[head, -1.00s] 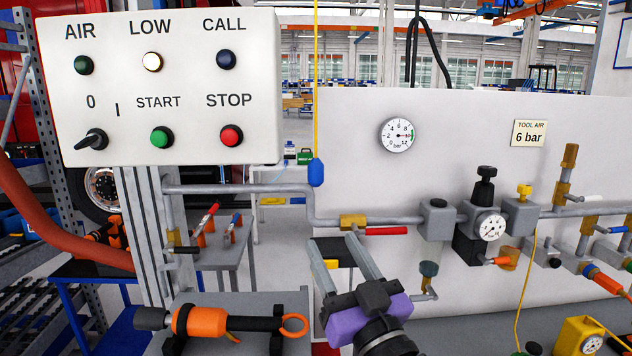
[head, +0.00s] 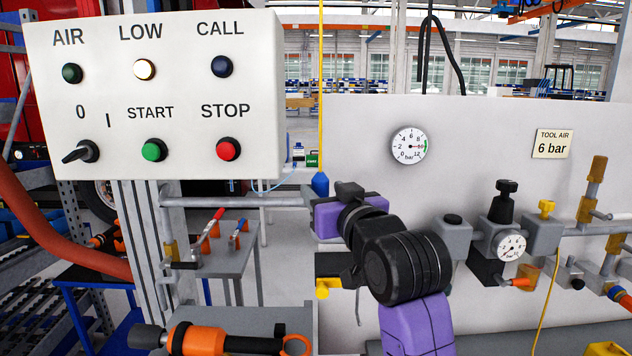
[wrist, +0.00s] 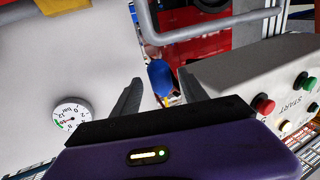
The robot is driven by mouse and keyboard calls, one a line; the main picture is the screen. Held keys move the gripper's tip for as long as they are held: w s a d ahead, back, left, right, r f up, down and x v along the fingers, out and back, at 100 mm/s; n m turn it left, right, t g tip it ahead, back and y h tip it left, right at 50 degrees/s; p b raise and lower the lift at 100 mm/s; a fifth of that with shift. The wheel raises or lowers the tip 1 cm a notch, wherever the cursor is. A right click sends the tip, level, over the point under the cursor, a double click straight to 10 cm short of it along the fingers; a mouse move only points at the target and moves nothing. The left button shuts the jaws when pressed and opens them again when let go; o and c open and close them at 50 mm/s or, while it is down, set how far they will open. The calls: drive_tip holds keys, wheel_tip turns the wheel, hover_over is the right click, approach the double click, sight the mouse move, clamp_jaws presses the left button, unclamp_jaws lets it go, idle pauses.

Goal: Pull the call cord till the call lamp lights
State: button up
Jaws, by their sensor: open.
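The call cord (head: 321,90) is a thin yellow line hanging down right of the white control panel (head: 265,150). Its blue handle (head: 320,184) hangs at the bottom, partly hidden by my gripper in the head view. The CALL lamp (head: 222,66) on the panel is dark blue and unlit. In the wrist view the blue handle (wrist: 161,77) sits between the two open fingers of my gripper (wrist: 158,95), apart from both. My fingers are hidden in the head view, where the purple gripper body shows just right of the handle.
The LOW lamp (head: 144,70) glows. A grey pipe (head: 235,202) runs behind the handle. A round gauge (head: 409,146) and valves are on the white wall to the right. An orange tool (head: 197,339) lies on the bench below.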

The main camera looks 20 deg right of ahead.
sight(315, 183)
drive_tip(key=w+p, duration=0.1)
drive_tip(key=w, duration=0.4)
drive_tip(key=shift+w, duration=0.35)
clamp_jaws()
idle(1.2)
